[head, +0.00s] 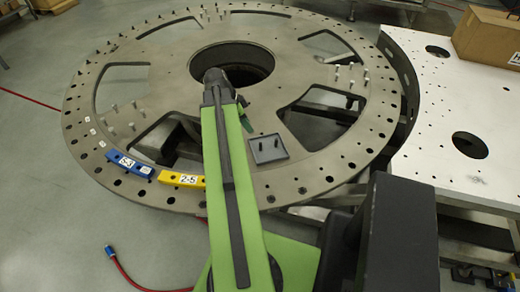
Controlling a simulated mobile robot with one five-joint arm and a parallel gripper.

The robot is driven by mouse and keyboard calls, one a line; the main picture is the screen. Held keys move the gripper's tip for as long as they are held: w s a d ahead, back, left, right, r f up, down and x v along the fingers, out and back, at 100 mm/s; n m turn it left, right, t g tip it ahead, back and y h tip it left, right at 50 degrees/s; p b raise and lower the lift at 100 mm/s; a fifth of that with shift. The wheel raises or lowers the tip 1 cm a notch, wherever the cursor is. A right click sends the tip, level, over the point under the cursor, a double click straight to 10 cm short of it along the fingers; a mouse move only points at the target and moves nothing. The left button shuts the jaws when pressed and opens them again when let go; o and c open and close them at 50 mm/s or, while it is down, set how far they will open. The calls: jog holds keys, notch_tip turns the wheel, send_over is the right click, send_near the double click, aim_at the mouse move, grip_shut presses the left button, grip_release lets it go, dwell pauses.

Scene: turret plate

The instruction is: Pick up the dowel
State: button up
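Several short silver pins stand upright on the large round turret plate (185,60); one dowel-like pin (115,108) is on the left, and others are at the top and right. A small dark square tray (268,157) lies on the plate right of my arm, with small dark pegs on it. I cannot tell which of these is the dowel of the task. My green arm reaches up over the plate and bends near the centre hole. A small green part of it shows beside the upper link. My gripper's fingers are hidden behind the arm.
A blue block (130,166) and a yellow block (181,180) lie on the plate's near rim. A pale metal table (455,115) with a cardboard box (488,38) is on the right. The plate has a centre hole (233,57) and large cutouts. A red hose (128,272) lies on the floor.

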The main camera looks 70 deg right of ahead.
aim_at(261, 144)
jog(key=b+x, duration=0.9)
jog(key=x, duration=0.2)
jog(key=shift+w+f, duration=0.15)
jog(key=shift+f, duration=0.05)
jog(key=shift+r, duration=0.1)
jog(key=b+x, duration=0.5)
jog(key=shift+d+f, duration=0.1)
jog(key=shift+f, duration=0.15)
jog(key=shift+r, duration=0.2)
grip_shut()
